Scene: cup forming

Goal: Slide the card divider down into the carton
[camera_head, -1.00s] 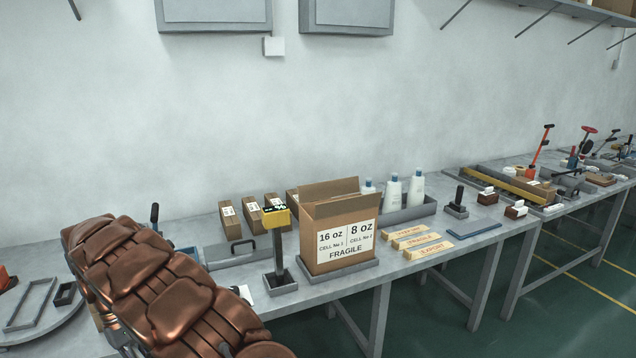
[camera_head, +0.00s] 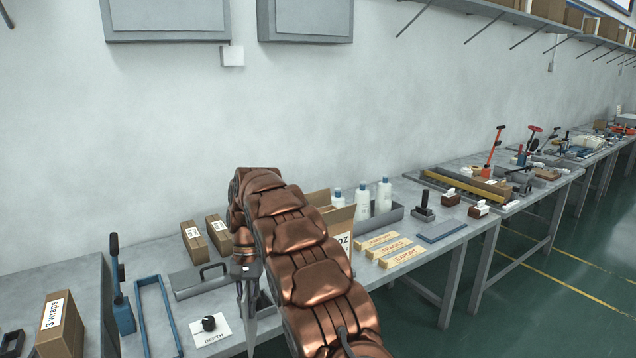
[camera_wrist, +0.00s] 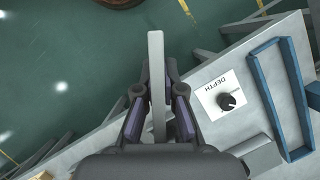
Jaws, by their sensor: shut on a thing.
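My gripper (camera_wrist: 157,92) is shut on a thin, pale grey strip, which looks like the card divider (camera_wrist: 156,50) seen nearly edge-on. It runs out past the fingertips. In the head view my gripper (camera_head: 248,290) points down near the table's front edge, left of the carton. The brown carton (camera_head: 341,216) stands on the table with its flaps up, and my arm hides most of it. Part of its white label shows. The divider is apart from the carton. The inside of the carton is hidden.
A white DEPTH card with a black knob (camera_head: 208,324) and a blue frame (camera_head: 158,318) lie left of my gripper. Wooden blocks (camera_head: 389,249) lie right of the carton.

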